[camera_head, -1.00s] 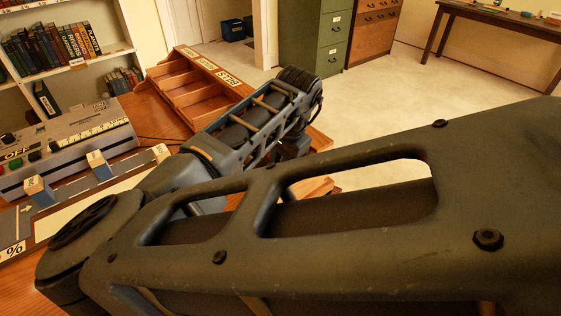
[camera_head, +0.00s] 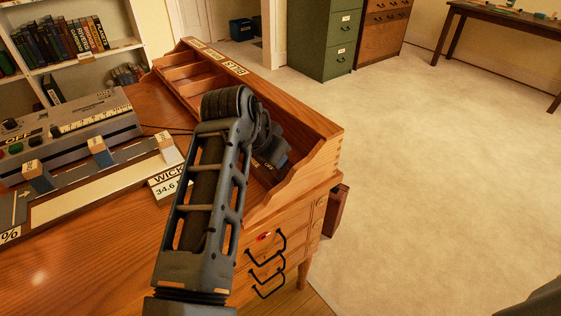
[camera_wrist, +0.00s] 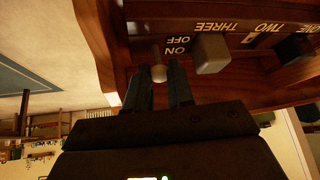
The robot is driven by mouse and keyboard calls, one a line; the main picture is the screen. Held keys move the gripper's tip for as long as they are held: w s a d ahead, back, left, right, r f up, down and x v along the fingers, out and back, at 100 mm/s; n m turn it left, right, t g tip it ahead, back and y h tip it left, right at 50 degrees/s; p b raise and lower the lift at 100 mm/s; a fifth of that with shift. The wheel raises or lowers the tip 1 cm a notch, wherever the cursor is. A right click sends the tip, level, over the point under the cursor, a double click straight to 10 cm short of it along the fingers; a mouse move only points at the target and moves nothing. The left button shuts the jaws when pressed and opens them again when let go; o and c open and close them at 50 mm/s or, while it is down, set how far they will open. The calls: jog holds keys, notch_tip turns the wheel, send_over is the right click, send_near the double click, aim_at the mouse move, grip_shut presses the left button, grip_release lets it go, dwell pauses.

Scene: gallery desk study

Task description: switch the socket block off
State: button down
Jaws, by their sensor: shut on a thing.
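In the wrist view the socket block (camera_wrist: 105,45) is a dark wooden panel, seen turned over, with labels ONE, TWO and THREE and an ON/OFF marking. A small pale rounded switch lever (camera_wrist: 158,73) stands by the ON/OFF marking. My gripper (camera_wrist: 159,84) has a dark finger on each side of this lever and is shut on it. A grey square block (camera_wrist: 211,53) sits beside it under THREE, and a darker one (camera_wrist: 292,48) sits further right. In the head view my wrist covers most of this spot, and the fingers are hard to make out.
A wooden desk (camera_head: 120,240) carries a grey console (camera_head: 70,135) and a slider panel at left. A pigeonhole rack (camera_head: 320,135) runs along its back edge. Filing cabinets (camera_head: 328,40) stand behind. The carpet (camera_head: 430,170) at right is clear.

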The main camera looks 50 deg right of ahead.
jog(key=shift+w+a+f+g+h+b, duration=0.2)
jog(key=shift+a+h+b, duration=0.2)
jog(key=shift+h+b, duration=0.55)
jog(key=shift+w+a+f+g+h+b, duration=0.1)
jog(key=shift+a+f+h+b, duration=0.2)
jog(key=shift+h+b, duration=0.6)
jog(key=shift+a+r, duration=0.1)
jog(key=shift+r, duration=0.05)
jog(key=c, duration=1)
grip_release()
jog(key=shift+s, duration=0.1)
jog(key=shift+b+v, duration=0.35)
jog(key=shift+v, duration=3.5)
jog(key=shift+r, duration=0.1)
